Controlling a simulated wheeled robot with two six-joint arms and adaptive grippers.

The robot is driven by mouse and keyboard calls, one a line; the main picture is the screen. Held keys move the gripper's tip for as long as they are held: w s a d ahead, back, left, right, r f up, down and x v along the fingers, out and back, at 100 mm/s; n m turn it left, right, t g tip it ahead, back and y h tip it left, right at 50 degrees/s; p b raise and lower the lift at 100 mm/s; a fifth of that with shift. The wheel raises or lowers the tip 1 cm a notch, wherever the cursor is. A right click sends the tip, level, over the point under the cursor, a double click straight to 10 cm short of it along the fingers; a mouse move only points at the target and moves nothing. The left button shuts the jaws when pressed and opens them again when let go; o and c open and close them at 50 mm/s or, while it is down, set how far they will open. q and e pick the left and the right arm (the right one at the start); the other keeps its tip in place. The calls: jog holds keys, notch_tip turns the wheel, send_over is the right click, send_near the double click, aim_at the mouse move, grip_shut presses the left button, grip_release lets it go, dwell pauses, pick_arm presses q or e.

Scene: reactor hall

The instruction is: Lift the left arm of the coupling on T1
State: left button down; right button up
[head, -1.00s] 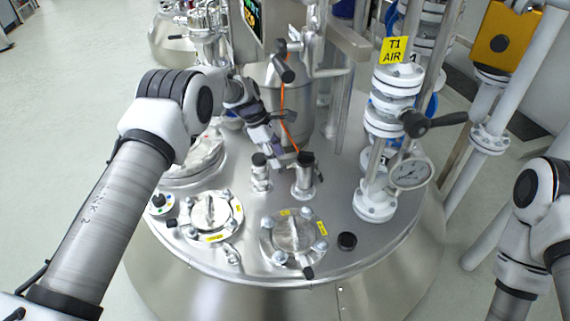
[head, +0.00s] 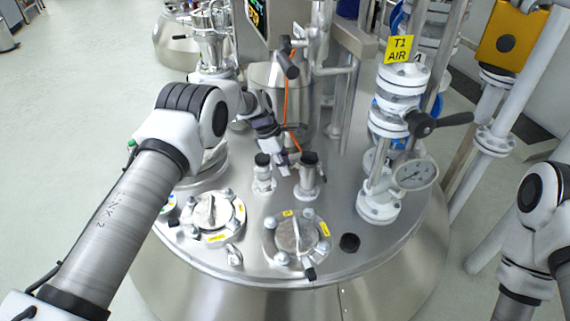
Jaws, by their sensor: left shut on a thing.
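The T1 vessel's steel lid (head: 345,265) fills the middle of the view. Two short upright steel fittings with black tops stand on it. The right one, the coupling (head: 308,180), has a small side arm low on its right. My left gripper (head: 284,163) reaches down from the upper left into the gap between the two fittings, close against the coupling's left side. Its fingers are shut on what appears to be the coupling's left arm, which they mostly hide. My right gripper is out of view; only part of my right arm shows at the right edge.
The other black-topped fitting (head: 263,178) stands just left of my left gripper. An orange cable (head: 287,105) hangs behind it. White valve piping with a gauge (head: 413,174) and the T1 AIR sign (head: 399,50) stand to the right. Two bolted round covers lie in front.

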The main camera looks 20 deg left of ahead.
pick_arm(q)
jog(key=shift+r+y+p, duration=0.6)
jog(key=shift+y+p, duration=0.4)
jog(key=shift+p, duration=0.25)
jog(key=shift+r+y, duration=0.15)
jog(key=shift+y, duration=0.75)
jog(key=shift+d+r+g+y+b, duration=0.1)
jog(key=shift+g+y+b, duration=0.1)
jog(key=shift+y, duration=0.4)
jog(key=shift+r+g+y+b, duration=0.1)
jog(key=shift+y+b, duration=0.1)
jog(key=shift+y, duration=0.4)
jog(key=shift+d+r+y+b, duration=0.1)
jog(key=shift+r+y+b, duration=0.3)
jog(key=shift+y+b, duration=0.8)
jog(key=shift+r+y+b, duration=0.2)
jog(key=shift+y+b, duration=0.1)
jog(key=shift+b, duration=0.05)
jog(key=shift+r, duration=0.1)
jog(key=c, duration=1)
grip_release()
jog(key=shift+c, duration=0.2)
